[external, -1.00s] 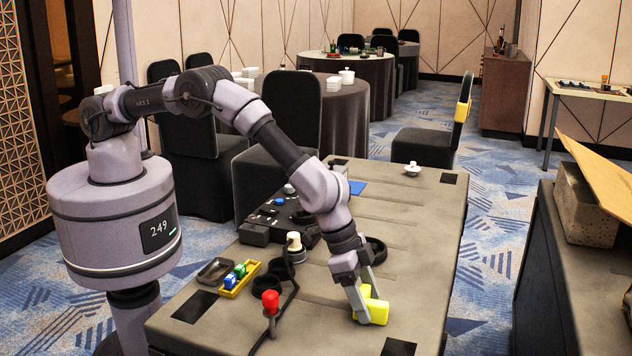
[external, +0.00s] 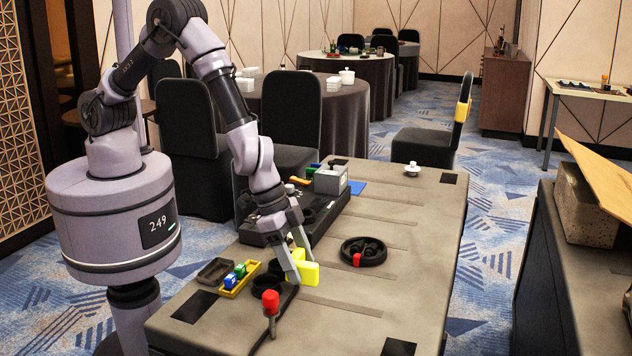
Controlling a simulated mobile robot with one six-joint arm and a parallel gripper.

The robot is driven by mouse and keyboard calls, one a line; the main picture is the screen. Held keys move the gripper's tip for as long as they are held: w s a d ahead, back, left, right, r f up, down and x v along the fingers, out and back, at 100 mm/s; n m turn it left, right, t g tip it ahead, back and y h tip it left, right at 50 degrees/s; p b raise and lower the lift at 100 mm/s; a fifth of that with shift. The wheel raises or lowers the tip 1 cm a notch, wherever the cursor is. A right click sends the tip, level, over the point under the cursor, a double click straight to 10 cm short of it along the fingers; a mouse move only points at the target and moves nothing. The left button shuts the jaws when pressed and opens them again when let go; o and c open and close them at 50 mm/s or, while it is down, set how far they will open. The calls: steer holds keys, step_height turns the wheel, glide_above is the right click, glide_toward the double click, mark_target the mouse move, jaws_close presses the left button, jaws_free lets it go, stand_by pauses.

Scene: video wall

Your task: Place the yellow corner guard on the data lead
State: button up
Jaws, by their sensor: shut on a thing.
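The yellow corner guard (external: 308,272) is held in my gripper (external: 298,264), which is shut on it. The guard is just above or touching the table, beside the black rings; I cannot tell which. A thin black cable (external: 286,302), which may be the data lead, runs from near the guard past the red-topped post to the table's front left. Part of it is hidden by the guard and gripper. A black round coil or dish (external: 364,248) with a small red piece lies right of the guard; I cannot tell whether it is a lead.
The red-topped post (external: 270,303) stands in front of the gripper. A yellow tray (external: 240,281) with blue and green pieces and a dark tray (external: 215,271) lie left. A grey box (external: 331,180) stands behind. The table's right half is mostly clear.

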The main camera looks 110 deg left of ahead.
steer(key=shift+s, duration=0.25)
steer(key=shift+a+r, duration=0.1)
steer(key=shift+a, duration=0.15)
step_height(320, 180, up, 8)
steer(key=p, duration=0.4)
glide_above(364, 244)
steer(key=s, duration=0.2)
steer(key=f+b, duration=0.1)
steer(key=f, duration=0.2)
steer(key=f+b, duration=0.2)
steer(key=f, duration=0.1)
steer(key=f+b, duration=0.1)
steer(key=f, duration=0.3)
steer(key=shift+w, duration=0.25)
steer(key=shift+r, duration=0.15)
steer(key=shift+f+b, duration=0.2)
steer(key=shift+b, duration=0.1)
steer(key=o, duration=1.4)
steer(key=shift+c, duration=0.2)
